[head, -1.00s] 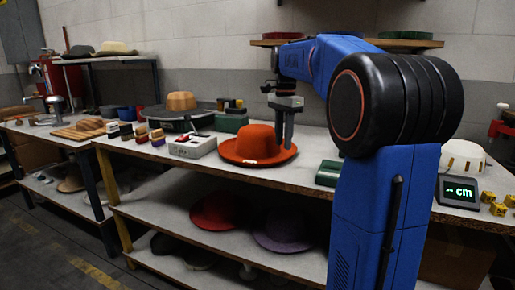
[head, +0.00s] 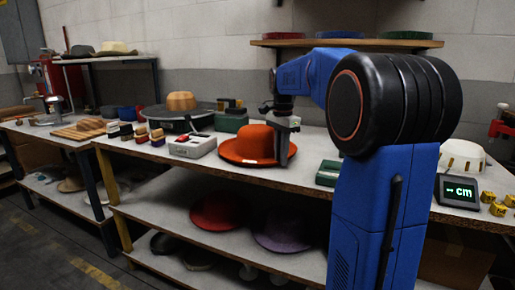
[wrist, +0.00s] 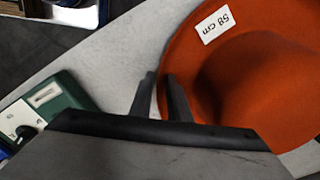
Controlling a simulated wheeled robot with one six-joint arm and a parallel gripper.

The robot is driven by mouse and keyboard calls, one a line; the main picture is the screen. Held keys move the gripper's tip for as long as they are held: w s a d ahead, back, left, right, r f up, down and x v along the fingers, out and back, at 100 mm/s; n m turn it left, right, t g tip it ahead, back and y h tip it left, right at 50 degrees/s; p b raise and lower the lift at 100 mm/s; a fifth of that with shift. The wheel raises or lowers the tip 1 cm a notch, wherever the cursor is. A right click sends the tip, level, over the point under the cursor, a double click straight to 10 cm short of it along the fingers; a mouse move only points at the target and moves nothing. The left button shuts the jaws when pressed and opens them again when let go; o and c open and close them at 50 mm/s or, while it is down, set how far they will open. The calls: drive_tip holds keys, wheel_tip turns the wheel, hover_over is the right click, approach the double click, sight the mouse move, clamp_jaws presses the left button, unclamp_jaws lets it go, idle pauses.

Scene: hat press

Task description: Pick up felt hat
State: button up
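The orange-red felt hat (head: 250,145) lies on the worktop with its crown up and a white label on its brim. In the wrist view the hat (wrist: 270,75) fills the right side, and its label reads "58 cm". My gripper (head: 281,158) points down at the right side of the hat. In the wrist view the two dark fingers of my gripper (wrist: 161,76) stand slightly apart at the brim's edge, one beside the brim and one over it. I see a narrow gap between them. Whether they touch the felt is not clear.
A green box (head: 328,173) lies right of the hat, and a white-grey box (head: 192,146) stands left. A wooden hat block (head: 181,101) is behind. The "cm" display (head: 458,191) stands at the right. Red and purple hats lie on the lower shelf.

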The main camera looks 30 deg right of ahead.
clamp_jaws()
drive_tip(key=shift+r, duration=0.1)
wheel_tip(320, 180, up, 10)
idle(0.4)
idle(0.9)
